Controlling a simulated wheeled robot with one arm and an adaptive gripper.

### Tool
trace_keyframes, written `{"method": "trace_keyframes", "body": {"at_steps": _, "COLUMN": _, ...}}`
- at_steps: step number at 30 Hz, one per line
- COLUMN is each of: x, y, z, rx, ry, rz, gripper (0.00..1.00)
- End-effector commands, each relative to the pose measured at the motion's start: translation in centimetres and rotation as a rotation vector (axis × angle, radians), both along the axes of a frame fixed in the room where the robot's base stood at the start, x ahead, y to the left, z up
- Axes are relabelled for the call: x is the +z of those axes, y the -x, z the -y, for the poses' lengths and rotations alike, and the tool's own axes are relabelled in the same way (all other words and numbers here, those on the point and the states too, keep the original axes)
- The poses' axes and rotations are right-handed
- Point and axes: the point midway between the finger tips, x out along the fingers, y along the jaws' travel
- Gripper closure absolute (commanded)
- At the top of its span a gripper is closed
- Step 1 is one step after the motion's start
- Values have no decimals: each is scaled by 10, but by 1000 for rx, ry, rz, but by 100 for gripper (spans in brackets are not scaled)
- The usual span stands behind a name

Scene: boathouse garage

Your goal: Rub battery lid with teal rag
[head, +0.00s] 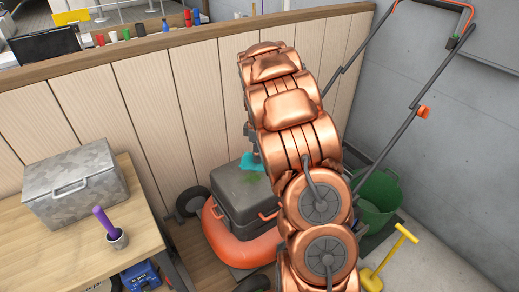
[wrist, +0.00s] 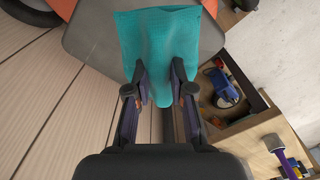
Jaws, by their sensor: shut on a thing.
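The battery lid (head: 232,182) is the dark grey top of a boxy housing on an orange mower. The teal rag (head: 250,162) is at the far right part of the lid, partly behind my arm. In the wrist view my gripper (wrist: 160,90) is shut on the rag (wrist: 165,45), which spreads out beyond the fingertips over the grey lid (wrist: 92,38). I cannot tell whether the rag touches the lid. In the head view my arm hides most of the gripper.
A panelled wall (head: 110,110) stands behind the mower. A green bucket (head: 378,195) and a yellow-handled tool (head: 392,258) are at right.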

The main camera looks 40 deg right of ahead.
Motion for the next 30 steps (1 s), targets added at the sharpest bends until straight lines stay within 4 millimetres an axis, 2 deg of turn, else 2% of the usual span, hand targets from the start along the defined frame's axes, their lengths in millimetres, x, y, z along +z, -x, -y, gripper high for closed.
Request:
{"method": "trace_keyframes", "body": {"at_steps": 3, "x": 5, "y": -2, "z": 7, "rx": 2, "ry": 16, "rz": 0, "gripper": 100}}
{"method": "trace_keyframes", "body": {"at_steps": 8, "x": 0, "y": -1, "z": 8, "rx": 2, "ry": 18, "rz": -2, "gripper": 100}}
{"method": "trace_keyframes", "body": {"at_steps": 22, "x": -40, "y": 0, "z": 7, "rx": 1, "ry": 15, "rz": -5, "gripper": 100}}
{"method": "trace_keyframes", "body": {"at_steps": 30, "x": -45, "y": -1, "z": 7, "rx": 2, "ry": 16, "rz": -2, "gripper": 100}}
